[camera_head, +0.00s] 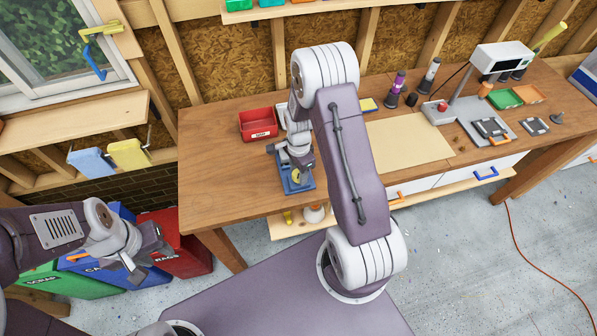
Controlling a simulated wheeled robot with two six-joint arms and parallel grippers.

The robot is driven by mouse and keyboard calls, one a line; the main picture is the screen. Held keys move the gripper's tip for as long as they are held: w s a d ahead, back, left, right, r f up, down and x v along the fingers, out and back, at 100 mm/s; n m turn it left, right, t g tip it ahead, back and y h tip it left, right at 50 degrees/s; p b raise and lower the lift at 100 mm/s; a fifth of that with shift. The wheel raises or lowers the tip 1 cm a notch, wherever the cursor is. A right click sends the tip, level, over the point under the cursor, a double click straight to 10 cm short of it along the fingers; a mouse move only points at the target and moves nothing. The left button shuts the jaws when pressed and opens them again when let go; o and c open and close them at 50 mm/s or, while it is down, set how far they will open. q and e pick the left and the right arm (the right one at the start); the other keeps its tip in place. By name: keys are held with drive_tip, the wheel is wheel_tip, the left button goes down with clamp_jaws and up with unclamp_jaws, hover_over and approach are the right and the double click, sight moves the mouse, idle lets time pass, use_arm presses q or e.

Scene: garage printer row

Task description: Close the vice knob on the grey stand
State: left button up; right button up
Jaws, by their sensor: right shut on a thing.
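A yellow knob (298,177) shows on a small blue stand (307,187) near the front left edge of the wooden workbench. My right gripper (299,171) reaches down over this stand and is shut on the yellow knob; the gripper and wrist hide part of the knob and the vice. The stand looks blue rather than grey here. My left gripper (144,263) hangs low at the left, away from the bench and above the bins, with its fingers apart and nothing between them.
A red bin (258,123) stands behind the stand on the workbench (215,170). A tan mat (410,142) lies right of my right arm. A printer-like device (502,57) and small trays fill the bench's right. Coloured floor bins, one red (180,243), stand at lower left.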

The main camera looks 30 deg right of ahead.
drive_tip(key=shift+w+r+m, duration=0.1)
drive_tip(key=shift+w+m, duration=0.05)
drive_tip(key=shift+m, duration=0.25)
drive_tip(key=o, duration=1.4)
drive_tip(key=shift+c, duration=0.2)
drive_tip(key=shift+d, duration=0.1)
wheel_tip(320, 180, up, 9)
drive_tip(key=shift+f+b, duration=0.1)
drive_tip(key=shift+b, duration=0.8)
